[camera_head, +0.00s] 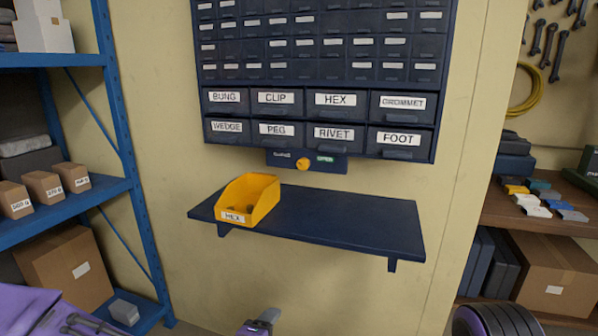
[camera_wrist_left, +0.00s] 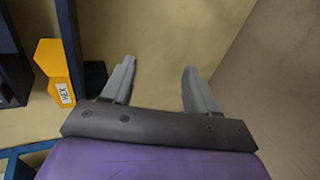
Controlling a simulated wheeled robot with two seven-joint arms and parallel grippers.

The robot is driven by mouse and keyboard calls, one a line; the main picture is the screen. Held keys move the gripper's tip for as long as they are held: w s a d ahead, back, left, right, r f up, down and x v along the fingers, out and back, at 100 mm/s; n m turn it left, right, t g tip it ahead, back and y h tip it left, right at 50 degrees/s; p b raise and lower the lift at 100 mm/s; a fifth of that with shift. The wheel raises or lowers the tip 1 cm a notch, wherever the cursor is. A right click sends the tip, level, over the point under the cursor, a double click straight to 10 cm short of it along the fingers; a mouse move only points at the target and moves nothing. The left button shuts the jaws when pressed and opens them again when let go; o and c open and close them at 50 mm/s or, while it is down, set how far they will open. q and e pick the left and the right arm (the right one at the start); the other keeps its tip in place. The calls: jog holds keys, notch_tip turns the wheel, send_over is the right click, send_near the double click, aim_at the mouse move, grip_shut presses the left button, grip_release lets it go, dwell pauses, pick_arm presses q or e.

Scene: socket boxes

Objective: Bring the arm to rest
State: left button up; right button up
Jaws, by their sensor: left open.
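My left gripper (camera_head: 262,322) shows only in part at the bottom edge of the head view, below the shelf and the yellow bin. In the left wrist view its two grey fingers (camera_wrist_left: 158,85) are apart with nothing between them. The yellow bin (camera_head: 250,202), labelled HEX, stands on the left part of the dark blue wall shelf (camera_head: 345,222). It also shows at the left of the left wrist view (camera_wrist_left: 50,62), clear of the fingers. Small contents in the bin are too small to make out. My right gripper is not in view.
A blue rack (camera_head: 128,150) with boxes stands at the left. A wooden shelf (camera_head: 545,218) is at the right. The shelf's right part is bare.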

pick_arm(q)
jog(key=s+a+f+m+g+y, duration=0.1)
jog(key=s+a+f+m+g, duration=0.15)
jog(key=f, duration=0.45)
jog(key=s+a+f+m+g+y, duration=0.1)
jog(key=s+a+f, duration=0.25)
jog(key=f, duration=0.35)
jog(key=s+a+f+m+g+y+p, duration=0.1)
jog(key=s+a+f+m+g+y, duration=0.1)
jog(key=s+a+f, duration=0.4)
jog(key=s+a+f+m+g+y+p, duration=0.1)
jog(key=s+a+f+m+g+y, duration=0.2)
jog(key=s+a+f, duration=0.4)
jog(key=s+a, duration=0.5)
jog(key=s, duration=0.4)
jog(key=shift+a+f+g, duration=0.3)
jog(key=shift+a+g, duration=0.05)
